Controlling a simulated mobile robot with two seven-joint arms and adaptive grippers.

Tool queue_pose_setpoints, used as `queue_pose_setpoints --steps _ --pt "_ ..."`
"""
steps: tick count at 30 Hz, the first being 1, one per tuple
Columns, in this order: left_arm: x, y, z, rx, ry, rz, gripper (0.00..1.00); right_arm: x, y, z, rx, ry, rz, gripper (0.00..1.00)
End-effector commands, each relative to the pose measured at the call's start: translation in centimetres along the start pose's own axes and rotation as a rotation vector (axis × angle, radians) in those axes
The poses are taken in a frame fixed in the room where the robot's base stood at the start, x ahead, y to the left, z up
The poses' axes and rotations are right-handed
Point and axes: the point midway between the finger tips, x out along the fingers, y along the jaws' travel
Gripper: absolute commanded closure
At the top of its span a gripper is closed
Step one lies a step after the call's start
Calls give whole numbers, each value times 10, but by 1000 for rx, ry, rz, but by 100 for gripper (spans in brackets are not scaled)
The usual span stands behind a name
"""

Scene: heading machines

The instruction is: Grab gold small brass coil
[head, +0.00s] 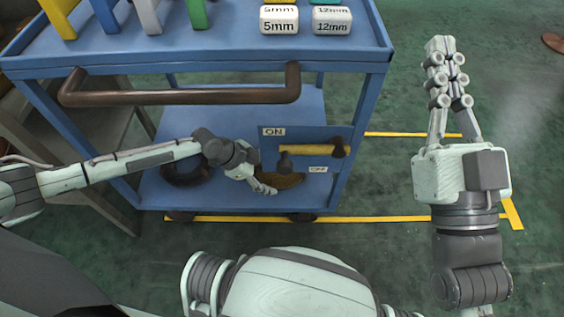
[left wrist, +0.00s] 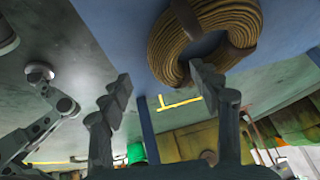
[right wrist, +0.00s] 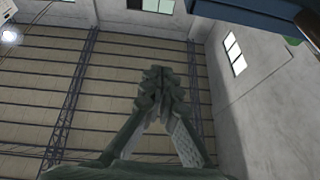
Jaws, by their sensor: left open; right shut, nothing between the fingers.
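The gold brass coil (head: 287,181) lies at the right part of the blue cart's lower shelf, partly hidden by a panel and handle above it. In the left wrist view the coil (left wrist: 213,18) is a ring of gold-brown strands with dark bands. My left gripper (head: 264,188) is open at the coil's left side. In its wrist view the fingers of the left gripper (left wrist: 162,88) are spread; one overlaps the coil's lower edge near its hole, the other is clear of it. I cannot tell whether it touches. My right gripper (head: 441,50) is shut and empty, right of the cart.
A dark coil (head: 185,172) lies on the lower shelf behind my left forearm. The cart (head: 200,62) has a brown handle bar (head: 180,96) at its front and white size blocks (head: 279,20) on top.

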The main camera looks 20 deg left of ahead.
Motion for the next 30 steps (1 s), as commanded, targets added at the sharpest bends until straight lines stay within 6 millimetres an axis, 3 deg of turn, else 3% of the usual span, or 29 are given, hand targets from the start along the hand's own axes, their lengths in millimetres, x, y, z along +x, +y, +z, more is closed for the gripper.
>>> queue_pose_setpoints --steps 9,20,30 --pt "46 -5 -2 -1 1 -1 37 -3 4 -24 -12 179 4 100" --pt "53 -5 -3 0 0 -1 38 -3 5 -32 -14 221 5 100" --pt "53 -5 -3 0 0 -1 81 -3 5 -32 -14 220 5 100"
